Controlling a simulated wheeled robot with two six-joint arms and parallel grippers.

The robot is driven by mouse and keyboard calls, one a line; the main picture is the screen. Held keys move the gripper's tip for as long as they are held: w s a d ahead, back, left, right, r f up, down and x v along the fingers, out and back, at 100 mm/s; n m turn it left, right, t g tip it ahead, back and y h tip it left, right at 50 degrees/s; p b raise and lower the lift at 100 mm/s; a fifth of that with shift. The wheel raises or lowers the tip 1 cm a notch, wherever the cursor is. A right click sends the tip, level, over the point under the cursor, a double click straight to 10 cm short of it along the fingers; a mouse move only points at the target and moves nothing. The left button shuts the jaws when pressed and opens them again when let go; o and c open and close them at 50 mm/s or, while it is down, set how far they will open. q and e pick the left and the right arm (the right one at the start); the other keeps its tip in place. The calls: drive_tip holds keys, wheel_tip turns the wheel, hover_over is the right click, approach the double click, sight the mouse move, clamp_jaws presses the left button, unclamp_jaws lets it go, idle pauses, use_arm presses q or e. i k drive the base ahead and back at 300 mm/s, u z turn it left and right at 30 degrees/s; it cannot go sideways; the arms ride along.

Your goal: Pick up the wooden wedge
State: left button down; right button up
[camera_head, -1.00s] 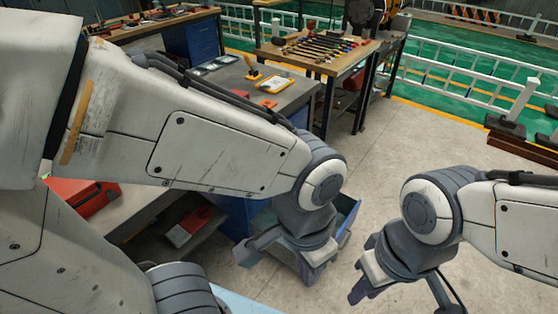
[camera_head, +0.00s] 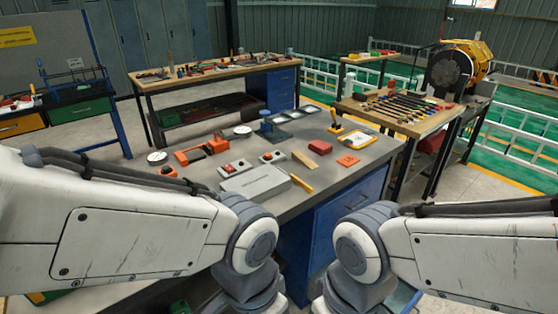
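A small tan wooden wedge (camera_head: 304,159) lies on the grey top of the near workbench (camera_head: 228,204), right of the middle of the picture. It lies between a grey box with a red button and a red block, apart from both. Both my arms reach in from the sides at the bottom of the picture, nearer to me than the wedge. Their wrist joints show, but the fingers of both grippers are below the picture edge. Neither gripper is seen touching the wedge.
Around the wedge lie a red block (camera_head: 320,147), an orange plate (camera_head: 348,161), a flat grey case (camera_head: 254,182), a yellow-handled tool (camera_head: 301,183) and button boxes (camera_head: 272,157). A tool table (camera_head: 402,112) stands at the right. Bare benchtop lies right of the yellow-handled tool.

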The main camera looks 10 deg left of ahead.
sight(298, 155)
drive_tip(key=z, duration=0.3)
drive_tip(key=k, duration=0.35)
drive_tip(key=u, duration=1.1)
drive_tip(key=i, duration=1.3)
drive_tip(key=z, duration=0.1)
